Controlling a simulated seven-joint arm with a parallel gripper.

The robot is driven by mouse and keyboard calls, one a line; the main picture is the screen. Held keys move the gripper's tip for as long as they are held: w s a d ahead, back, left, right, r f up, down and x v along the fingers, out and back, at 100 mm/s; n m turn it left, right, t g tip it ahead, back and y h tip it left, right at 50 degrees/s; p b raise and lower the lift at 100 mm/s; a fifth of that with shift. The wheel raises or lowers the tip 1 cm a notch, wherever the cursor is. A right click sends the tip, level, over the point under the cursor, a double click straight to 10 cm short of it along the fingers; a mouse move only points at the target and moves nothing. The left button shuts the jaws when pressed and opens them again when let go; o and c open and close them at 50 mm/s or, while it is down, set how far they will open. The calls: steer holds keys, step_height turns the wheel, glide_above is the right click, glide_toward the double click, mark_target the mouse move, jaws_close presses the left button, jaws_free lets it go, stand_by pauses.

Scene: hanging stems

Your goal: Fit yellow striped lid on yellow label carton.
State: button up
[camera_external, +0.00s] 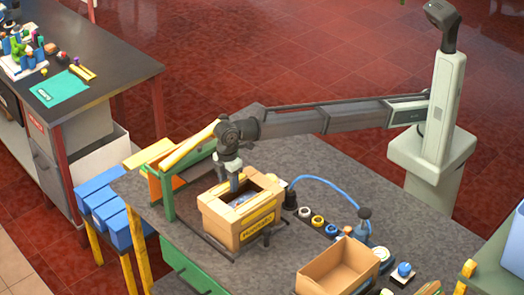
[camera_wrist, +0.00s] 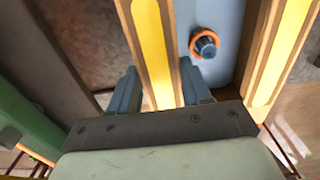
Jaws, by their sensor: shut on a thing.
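The carton (camera_external: 238,233) with a yellow label (camera_external: 257,226) stands on the grey table, below my gripper (camera_external: 234,190). In the wrist view, my gripper (camera_wrist: 160,90) is shut on a brown bar with a yellow stripe, part of the yellow striped lid (camera_wrist: 154,50). A blue fingertip lies on each side of it. A second yellow-striped bar (camera_wrist: 275,50) runs at the right. Between the bars a blue-grey surface with a dark, orange-ringed knob (camera_wrist: 205,43) shows. The lid is at the carton's top; I cannot tell whether it is seated.
An open brown carton (camera_external: 318,280) stands at the front right. A green rack (camera_external: 166,190) with yellow and orange pieces is left of the labelled carton. Several small round parts (camera_external: 317,221) and a blue cable (camera_external: 325,183) lie to its right. Blue bins (camera_external: 100,200) hang off the left edge.

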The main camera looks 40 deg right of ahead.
steer(key=shift+f, duration=0.65)
stand_by(0.8)
steer(key=o, duration=1.4)
steer(key=shift+r, duration=1.6)
steer(key=shift+r, duration=3.45)
